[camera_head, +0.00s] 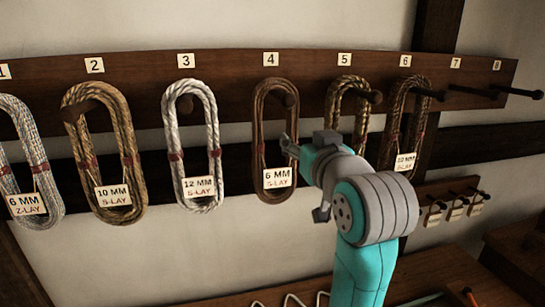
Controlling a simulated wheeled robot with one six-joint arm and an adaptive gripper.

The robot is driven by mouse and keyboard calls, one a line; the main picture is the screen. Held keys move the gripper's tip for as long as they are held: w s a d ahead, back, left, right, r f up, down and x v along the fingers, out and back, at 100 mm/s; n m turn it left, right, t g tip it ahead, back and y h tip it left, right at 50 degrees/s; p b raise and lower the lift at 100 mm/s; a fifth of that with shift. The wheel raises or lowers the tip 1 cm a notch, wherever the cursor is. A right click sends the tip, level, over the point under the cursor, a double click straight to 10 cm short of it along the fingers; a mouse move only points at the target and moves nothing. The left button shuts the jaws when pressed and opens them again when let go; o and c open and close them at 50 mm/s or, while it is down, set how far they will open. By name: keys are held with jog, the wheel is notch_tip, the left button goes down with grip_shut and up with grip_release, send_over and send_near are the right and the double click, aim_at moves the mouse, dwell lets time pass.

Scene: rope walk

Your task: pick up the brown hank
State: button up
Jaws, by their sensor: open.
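A brown hank (258,140) hangs upright on peg 4 of the wall board, with a white tag reading 6 MM S-LAY at its lower end. Another brownish hank (397,120) hangs on peg 6, with a 10 MM tag; my arm hides some of its lower part. My gripper (304,178) is open and empty, just right of the hank on peg 4. One finger overlaps that hank's right edge in the picture; I cannot tell whether it touches.
Grey-white (28,140), tan (72,125) and white (169,130) hanks hang to the left. A golden-brown hank (335,100) on peg 5 is partly behind my arm. Pegs 7 and 8 are bare and jut out. A bench (225,300) lies below; small tags (455,210) hang at right.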

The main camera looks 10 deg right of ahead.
aim_at(296, 134)
jog(key=shift+w+d, duration=0.1)
jog(key=shift+w, duration=3.05)
grip_shut()
